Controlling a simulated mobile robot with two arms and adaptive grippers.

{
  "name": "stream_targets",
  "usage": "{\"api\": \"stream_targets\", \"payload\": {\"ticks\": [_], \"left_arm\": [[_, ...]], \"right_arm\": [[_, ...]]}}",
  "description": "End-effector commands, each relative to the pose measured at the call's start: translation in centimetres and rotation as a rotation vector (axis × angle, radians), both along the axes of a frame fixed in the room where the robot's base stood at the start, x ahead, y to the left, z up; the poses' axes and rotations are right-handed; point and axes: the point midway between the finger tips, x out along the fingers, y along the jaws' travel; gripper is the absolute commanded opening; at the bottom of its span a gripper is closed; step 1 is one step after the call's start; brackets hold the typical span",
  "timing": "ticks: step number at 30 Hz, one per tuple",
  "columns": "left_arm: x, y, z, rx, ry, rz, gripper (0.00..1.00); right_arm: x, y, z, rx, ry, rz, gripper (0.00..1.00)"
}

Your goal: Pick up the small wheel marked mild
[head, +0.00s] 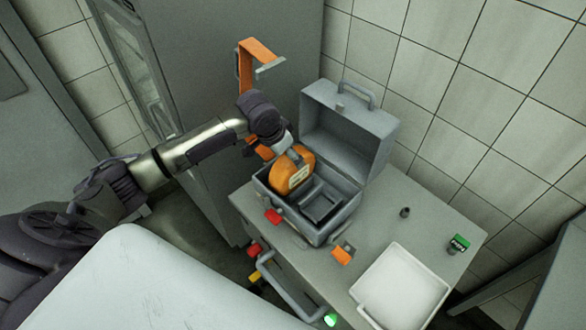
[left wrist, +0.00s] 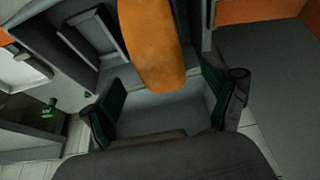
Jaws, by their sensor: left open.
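An orange cheese wheel (head: 288,182) with a pale label stands on edge in the left part of an open grey case (head: 343,222). The label's writing is too small to read. My left gripper (head: 291,155) is at the wheel's upper side. In the left wrist view the wheel (left wrist: 153,45) shows edge-on, its near end between the two spread fingers of my left gripper (left wrist: 163,92). There is a gap on each side, and how deep the wheel sits between them is unclear. My right gripper is not in view.
The case's raised lid (head: 345,130) stands behind the wheel. An empty compartment (head: 320,203) lies right of it. A white tray (head: 405,285), a small dark peg (head: 405,212) and a green-topped block (head: 458,243) are on the table. An orange bracket (head: 258,52) stands behind my arm.

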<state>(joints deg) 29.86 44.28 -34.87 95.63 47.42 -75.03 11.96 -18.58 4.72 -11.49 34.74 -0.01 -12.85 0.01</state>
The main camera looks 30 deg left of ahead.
Motion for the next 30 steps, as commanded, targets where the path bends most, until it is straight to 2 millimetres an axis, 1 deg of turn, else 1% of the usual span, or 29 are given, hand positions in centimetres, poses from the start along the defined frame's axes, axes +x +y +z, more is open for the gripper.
{"api": "stream_targets", "payload": {"ticks": [4,6,8,11,15,19,25,29,30], "left_arm": [[0.3,-0.1,-0.9,0.001,0.001,0.0,0.86],[0.5,-0.2,-1.3,0.0,0.001,0.0,0.86],[0.7,-0.3,-1.9,0.0,0.003,0.0,0.86],[1.3,-0.4,-3.2,-0.001,0.002,0.001,0.86],[1.9,-0.6,-5.0,-0.001,0.001,0.0,0.86],[2.1,-0.6,-5.7,0.002,0.001,-0.001,0.86],[2.1,-0.6,-5.7,0.002,-0.001,-0.001,0.86],[2.1,-0.6,-5.7,0.002,0.0,-0.001,0.65],[2.1,-0.6,-5.7,0.002,0.0,-0.001,0.58]], "right_arm": [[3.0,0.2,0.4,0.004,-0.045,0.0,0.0],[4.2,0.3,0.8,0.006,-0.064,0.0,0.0],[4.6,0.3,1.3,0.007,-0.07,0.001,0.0],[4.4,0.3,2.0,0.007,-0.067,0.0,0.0],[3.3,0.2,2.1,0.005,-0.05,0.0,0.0],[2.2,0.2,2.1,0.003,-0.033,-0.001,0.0],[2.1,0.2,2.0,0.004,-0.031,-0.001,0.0],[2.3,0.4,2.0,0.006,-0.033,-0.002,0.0],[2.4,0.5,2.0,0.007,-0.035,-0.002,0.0]]}}
